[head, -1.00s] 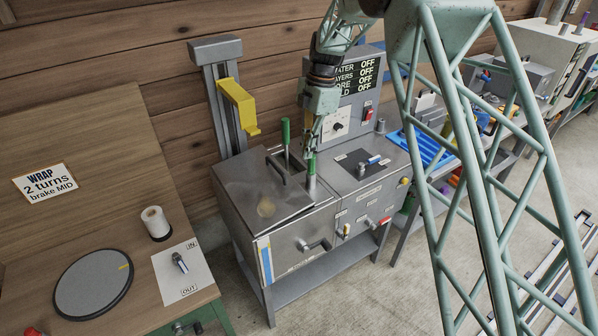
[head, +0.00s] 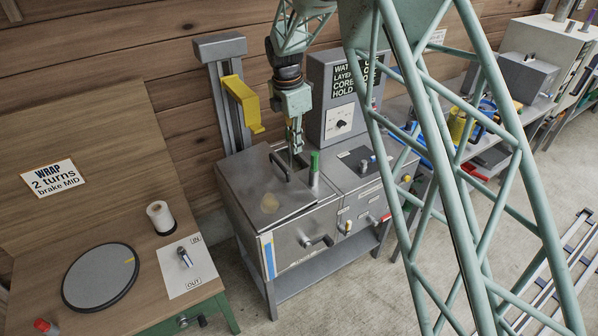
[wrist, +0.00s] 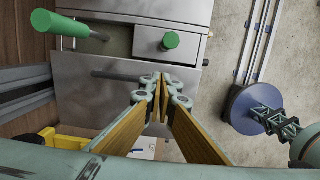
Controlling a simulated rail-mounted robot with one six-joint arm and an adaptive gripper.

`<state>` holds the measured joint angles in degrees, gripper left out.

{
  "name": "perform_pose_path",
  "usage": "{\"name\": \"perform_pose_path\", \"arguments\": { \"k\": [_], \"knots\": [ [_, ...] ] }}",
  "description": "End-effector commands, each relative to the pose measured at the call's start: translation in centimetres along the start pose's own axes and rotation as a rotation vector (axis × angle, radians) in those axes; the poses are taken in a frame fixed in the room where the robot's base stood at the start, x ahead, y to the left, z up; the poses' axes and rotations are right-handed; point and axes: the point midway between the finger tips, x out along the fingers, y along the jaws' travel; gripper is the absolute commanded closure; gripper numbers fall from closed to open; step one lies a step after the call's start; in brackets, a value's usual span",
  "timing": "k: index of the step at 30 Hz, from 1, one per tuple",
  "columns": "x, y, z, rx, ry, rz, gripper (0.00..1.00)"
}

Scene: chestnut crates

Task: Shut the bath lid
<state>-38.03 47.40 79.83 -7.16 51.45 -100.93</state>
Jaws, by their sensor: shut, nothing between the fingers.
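The bath (head: 290,262) is a grey metal tank with a flat lid (head: 250,202) on its top left. The lid carries a dark bar handle (head: 279,166); the lid also shows in the wrist view (wrist: 95,95). Beyond the lid's edge a strip of the greenish bath interior (wrist: 118,42) is uncovered. My gripper (head: 296,148) is shut and empty, above the lid close to the handle. In the wrist view my fingertips (wrist: 161,82) are together over the lid, right of the handle. Whether they touch it, I cannot tell.
A green-topped post (head: 314,163) stands right of the lid; a green-handled rod (wrist: 48,22) leans out of the opening. A yellow bracket (head: 240,102) on a grey column stands behind. The control panel (head: 341,118) is at the back right.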

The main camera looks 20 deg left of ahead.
Motion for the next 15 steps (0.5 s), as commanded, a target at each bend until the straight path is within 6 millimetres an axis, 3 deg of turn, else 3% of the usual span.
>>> {"name": "perform_pose_path", "arguments": {
  "k": [8,15],
  "knots": [
    [1.0,-0.1,0.0,0.0,0.001,-0.002,1.0],
    [3.4,-0.1,0.0,0.0,0.001,-0.003,1.0]
  ]
}}
